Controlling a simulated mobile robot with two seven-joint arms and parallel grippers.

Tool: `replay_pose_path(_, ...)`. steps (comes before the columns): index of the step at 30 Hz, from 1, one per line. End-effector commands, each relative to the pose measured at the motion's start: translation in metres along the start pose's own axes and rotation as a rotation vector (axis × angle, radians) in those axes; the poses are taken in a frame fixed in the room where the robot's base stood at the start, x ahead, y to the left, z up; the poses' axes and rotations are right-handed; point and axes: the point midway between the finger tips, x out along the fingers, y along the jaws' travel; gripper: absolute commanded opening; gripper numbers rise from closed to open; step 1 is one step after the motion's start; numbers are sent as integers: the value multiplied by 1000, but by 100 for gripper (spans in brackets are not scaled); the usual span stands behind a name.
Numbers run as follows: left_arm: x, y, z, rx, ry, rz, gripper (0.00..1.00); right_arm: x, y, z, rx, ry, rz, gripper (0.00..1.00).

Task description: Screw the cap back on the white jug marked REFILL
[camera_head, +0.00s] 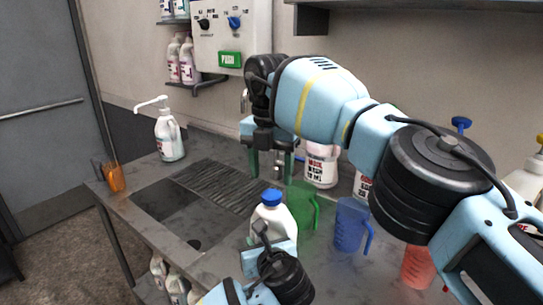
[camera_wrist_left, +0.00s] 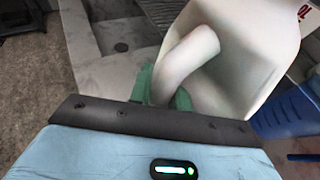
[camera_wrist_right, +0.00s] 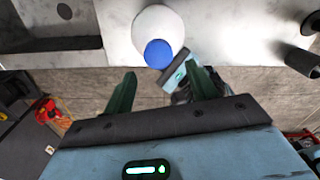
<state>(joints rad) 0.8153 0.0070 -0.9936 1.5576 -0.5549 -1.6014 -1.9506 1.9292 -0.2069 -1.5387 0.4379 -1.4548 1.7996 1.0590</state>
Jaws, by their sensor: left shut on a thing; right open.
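A white jug (camera_head: 277,219) with a blue cap (camera_head: 271,196) stands near the front edge of the bench; its marking is not readable. The cap sits on top of the jug's neck; I cannot tell how tight it is. My left gripper (camera_wrist_left: 163,88) is shut on the jug's white handle (camera_wrist_left: 186,62). My right gripper (camera_head: 271,167) is open and empty, behind and above the jug in the head view. In the right wrist view the blue cap (camera_wrist_right: 158,54) and white jug (camera_wrist_right: 158,22) show just beyond its open fingers.
A green measuring jug (camera_head: 302,205) stands close right of the white jug, with a blue one (camera_head: 350,226) and a red one (camera_head: 417,267) farther right. A labelled white bottle (camera_head: 321,166) stands behind. A sink (camera_head: 165,207) lies left; a pump bottle (camera_head: 169,140) stands beyond it.

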Motion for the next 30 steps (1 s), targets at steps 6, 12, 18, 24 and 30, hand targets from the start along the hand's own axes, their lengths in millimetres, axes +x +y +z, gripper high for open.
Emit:
replay_pose_path(6,0,0,0,0,0,0,0,-2,0,0,-343,1,-1,57)
replay_pose_path(12,0,0,0,0,0,0,0,-5,0,0,-664,1,-1,57)
replay_pose_path(18,0,0,0,0,0,0,0,-7,0,0,-983,1,0,57)
replay_pose_path(24,0,0,0,0,0,0,0,-10,0,0,-1304,0,1,57)
replay_pose_path(30,0,0,0,0,0,0,0,-13,-1,1,-1622,-4,2,57)
